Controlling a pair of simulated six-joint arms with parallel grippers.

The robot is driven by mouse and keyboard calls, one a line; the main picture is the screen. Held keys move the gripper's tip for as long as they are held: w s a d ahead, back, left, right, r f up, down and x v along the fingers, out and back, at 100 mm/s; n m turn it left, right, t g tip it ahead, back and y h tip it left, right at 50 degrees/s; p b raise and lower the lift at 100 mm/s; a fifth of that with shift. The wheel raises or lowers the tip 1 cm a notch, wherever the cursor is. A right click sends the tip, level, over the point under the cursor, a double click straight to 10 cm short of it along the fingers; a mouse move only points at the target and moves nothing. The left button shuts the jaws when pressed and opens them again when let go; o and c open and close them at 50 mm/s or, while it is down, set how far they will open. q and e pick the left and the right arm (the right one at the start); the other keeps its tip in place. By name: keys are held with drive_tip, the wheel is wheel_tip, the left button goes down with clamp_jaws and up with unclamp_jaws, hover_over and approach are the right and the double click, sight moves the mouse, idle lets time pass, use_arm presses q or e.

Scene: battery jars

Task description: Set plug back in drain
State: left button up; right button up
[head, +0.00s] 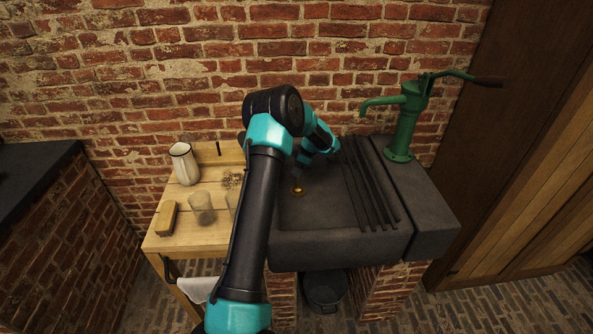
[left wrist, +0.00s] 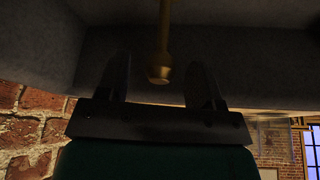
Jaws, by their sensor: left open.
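The black stone sink (head: 318,222) is in the middle of the head view. My left arm reaches over it, and the left gripper (head: 299,179) points down inside, near the back left of the basin. A small round brass piece (head: 297,191) shows at the basin floor just below the gripper; I cannot tell drain from plug there. In the left wrist view, a brass stem with a rounded end, apparently the plug (left wrist: 159,68), shows between the two dark fingers of the open gripper (left wrist: 160,85). Its far end is out of frame. My right gripper is not in view.
A wooden table (head: 190,240) left of the sink holds a white jug (head: 184,164), glass jars (head: 201,208) and a wooden brush or block (head: 166,218). Dark ribs (head: 370,190) run along the sink's right side. A green hand pump (head: 404,125) stands at the right.

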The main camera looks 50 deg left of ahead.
use_arm(q)
drive_tip(key=v, duration=1.5)
drive_tip(key=shift+r, duration=0.15)
